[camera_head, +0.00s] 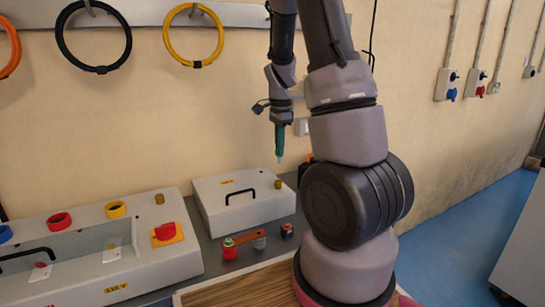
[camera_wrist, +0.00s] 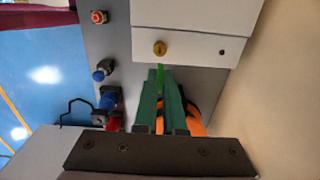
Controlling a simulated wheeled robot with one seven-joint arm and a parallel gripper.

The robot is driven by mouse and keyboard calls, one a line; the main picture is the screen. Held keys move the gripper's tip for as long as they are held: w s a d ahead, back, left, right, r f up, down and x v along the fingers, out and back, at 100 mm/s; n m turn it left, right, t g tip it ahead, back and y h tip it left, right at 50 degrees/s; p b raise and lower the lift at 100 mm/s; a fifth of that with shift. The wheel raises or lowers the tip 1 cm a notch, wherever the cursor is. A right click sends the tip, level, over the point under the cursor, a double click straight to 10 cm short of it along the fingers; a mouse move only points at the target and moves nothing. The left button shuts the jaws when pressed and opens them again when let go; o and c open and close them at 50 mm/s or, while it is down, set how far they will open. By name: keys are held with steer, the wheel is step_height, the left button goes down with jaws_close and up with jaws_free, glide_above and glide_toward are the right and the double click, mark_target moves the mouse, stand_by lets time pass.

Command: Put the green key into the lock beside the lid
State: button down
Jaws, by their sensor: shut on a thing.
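My gripper (camera_head: 280,140) points downward in the air in front of the wall, above and behind the white box. Its teal fingers are shut on the green key. A pale tip shows below the fingers in the head view, and a bright green strip of the key (camera_wrist: 160,78) shows between them in the wrist view. The brass lock (camera_head: 277,184) stands on the white box beside the lid (camera_head: 228,202), which has a black handle. The round lock face also shows in the wrist view (camera_wrist: 160,48), beyond the fingertips. The key is apart from the lock.
A larger grey control panel (camera_head: 90,270) with coloured buttons and another brass lock (camera_head: 160,199) stands at left. Small red, green and grey parts (camera_head: 245,243) lie in front of the box. An orange item (camera_wrist: 190,118) sits beside the fingers. Cable rings hang on the wall.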

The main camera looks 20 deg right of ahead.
steer(key=shift+w+a+r, duration=0.1)
steer(key=shift+a+r, duration=0.05)
steer(key=shift+a, duration=0.05)
glide_above(278, 187)
steer(key=w, duration=0.1)
steer(key=shift+w+d+f, duration=0.1)
steer(key=shift+d+f, duration=0.05)
steer(key=shift+f, duration=1.35)
steer(key=shift+d+f, duration=0.15)
steer(key=shift+f, duration=1.3)
steer(key=shift+f, duration=1.6)
steer(key=c, duration=0.9)
jaws_free()
step_height(278, 187, up, 11)
steer(key=shift+f, duration=0.1)
